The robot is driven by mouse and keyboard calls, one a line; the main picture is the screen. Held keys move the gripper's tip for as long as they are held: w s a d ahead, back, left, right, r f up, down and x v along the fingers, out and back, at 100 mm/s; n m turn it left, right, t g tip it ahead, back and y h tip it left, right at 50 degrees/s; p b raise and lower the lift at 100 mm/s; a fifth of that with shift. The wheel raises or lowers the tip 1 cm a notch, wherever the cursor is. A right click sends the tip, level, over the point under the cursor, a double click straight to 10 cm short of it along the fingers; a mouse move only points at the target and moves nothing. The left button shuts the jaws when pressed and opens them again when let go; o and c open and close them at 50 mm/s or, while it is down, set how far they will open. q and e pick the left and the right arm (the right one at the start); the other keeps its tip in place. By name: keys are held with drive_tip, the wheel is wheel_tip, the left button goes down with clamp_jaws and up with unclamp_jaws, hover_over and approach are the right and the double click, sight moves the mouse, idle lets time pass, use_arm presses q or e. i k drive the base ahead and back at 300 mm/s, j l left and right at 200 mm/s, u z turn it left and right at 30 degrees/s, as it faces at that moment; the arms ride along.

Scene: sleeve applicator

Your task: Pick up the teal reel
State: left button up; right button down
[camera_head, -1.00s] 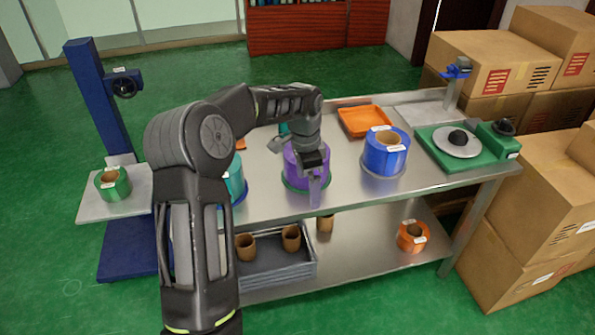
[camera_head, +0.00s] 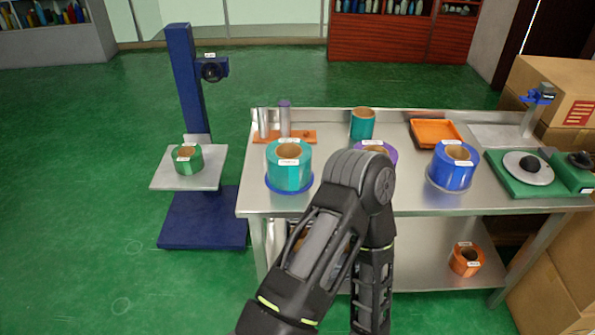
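A large teal reel (camera_head: 289,176) with a brown core and a white label stands on a blue disc at the left front of the steel table (camera_head: 330,207). A smaller, darker teal reel (camera_head: 362,127) stands at the back of the table. My arm rises from the bottom of the picture, its elbow right of the large teal reel and covering part of the table's front. Its forearm runs down out of the picture, so its gripper is not visible. The other gripper is not in view either.
A purple reel (camera_head: 388,154) is mostly hidden behind my elbow. A blue reel (camera_head: 453,170) stands to the right, near an orange tray (camera_head: 437,133). An orange rack (camera_head: 298,137) holds upright cylinders. A blue lift (camera_head: 187,90) carries a green reel (camera_head: 187,160). Boxes stand at right.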

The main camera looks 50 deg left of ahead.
sight(289, 160)
drive_tip(key=u, duration=1.7)
drive_tip(key=i+j, duration=0.15)
drive_tip(key=i, duration=0.45)
drive_tip(key=i+j, duration=0.1)
drive_tip(key=i, duration=0.5)
drive_tip(key=k, duration=0.1)
drive_tip(key=z, duration=0.05)
